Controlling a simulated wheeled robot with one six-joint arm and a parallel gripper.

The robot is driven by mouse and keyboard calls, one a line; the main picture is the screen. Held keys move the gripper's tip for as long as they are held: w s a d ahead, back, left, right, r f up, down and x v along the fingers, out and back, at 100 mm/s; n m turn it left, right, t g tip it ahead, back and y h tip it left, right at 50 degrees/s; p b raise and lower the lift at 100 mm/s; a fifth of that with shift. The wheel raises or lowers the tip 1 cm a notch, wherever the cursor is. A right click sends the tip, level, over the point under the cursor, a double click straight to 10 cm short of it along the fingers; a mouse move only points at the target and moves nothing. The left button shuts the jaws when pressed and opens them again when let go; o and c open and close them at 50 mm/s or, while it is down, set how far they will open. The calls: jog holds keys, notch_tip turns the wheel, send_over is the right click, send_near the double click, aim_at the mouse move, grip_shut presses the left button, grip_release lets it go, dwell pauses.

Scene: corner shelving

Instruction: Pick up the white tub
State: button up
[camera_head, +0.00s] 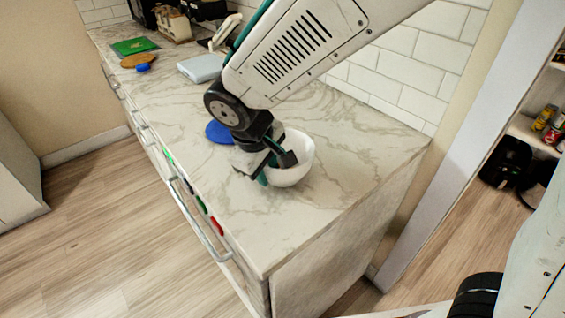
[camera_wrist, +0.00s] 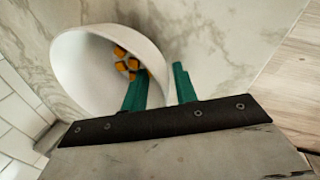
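The white tub (camera_head: 299,165) stands on the marble-pattern counter near its right end, partly hidden behind my gripper (camera_head: 268,170). In the wrist view the white tub (camera_wrist: 80,62) shows its open mouth, with several small orange pieces (camera_wrist: 127,63) inside. My gripper (camera_wrist: 162,72) has two green fingers with a gap between them. The left finger overlaps the tub's inside and the right one is outside, so they appear to straddle the rim. Whether either finger touches the wall I cannot tell.
A blue disc (camera_head: 219,132) lies on the counter (camera_head: 345,140) just left of the tub. Farther back are a pale blue box (camera_head: 201,68), a green board (camera_head: 134,46) and a brown board (camera_head: 139,60). A tiled wall (camera_head: 410,85) runs behind. The counter's right end is clear.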

aim_at(268, 166)
jog(key=shift+f, duration=0.25)
grip_shut()
jog(key=shift+r, duration=0.2)
jog(key=shift+r, duration=1.55)
jog(key=shift+s+d+r, duration=0.1)
jog(key=shift+s, duration=0.1)
jog(key=s+d+r, duration=0.1)
jog(key=s+d, duration=0.3)
jog(key=s, duration=1.1)
jog(key=shift+d+r, duration=0.2)
jog(key=shift+w+d, duration=0.15)
